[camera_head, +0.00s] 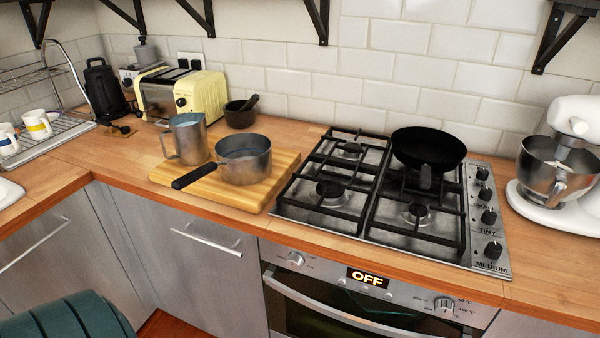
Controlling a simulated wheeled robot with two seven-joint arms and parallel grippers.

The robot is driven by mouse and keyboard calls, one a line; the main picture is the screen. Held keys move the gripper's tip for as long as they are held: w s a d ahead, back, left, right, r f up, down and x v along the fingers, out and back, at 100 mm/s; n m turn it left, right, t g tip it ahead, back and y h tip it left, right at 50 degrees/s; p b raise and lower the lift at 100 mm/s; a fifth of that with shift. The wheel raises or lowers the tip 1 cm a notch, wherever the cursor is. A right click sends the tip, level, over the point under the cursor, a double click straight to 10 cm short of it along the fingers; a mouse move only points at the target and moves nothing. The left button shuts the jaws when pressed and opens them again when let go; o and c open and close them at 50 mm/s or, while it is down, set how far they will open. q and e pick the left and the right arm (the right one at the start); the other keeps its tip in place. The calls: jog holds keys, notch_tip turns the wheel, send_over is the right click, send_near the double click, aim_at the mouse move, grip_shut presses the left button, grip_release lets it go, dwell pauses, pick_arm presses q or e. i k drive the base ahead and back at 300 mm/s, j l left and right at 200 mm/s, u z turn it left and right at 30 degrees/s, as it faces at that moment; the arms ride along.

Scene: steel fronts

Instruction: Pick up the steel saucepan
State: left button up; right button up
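The steel saucepan (244,167) stands upright on a wooden board (262,198) on the counter, left of the hob. Its black handle (192,176) points to the left and toward the counter's front edge. The pan's mouth faces up, and its inside looks dark. Neither of my grippers shows in the head view.
A metal jug (187,139) stands on the board just behind the pan's handle. A dark mortar (240,114) is behind the pan. The gas hob (310,211) with a black frying pan (428,147) is to the right. A dark green rounded object (68,318) is at the lower left.

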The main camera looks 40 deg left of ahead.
aim_at(225, 168)
jog(key=u, duration=1.55)
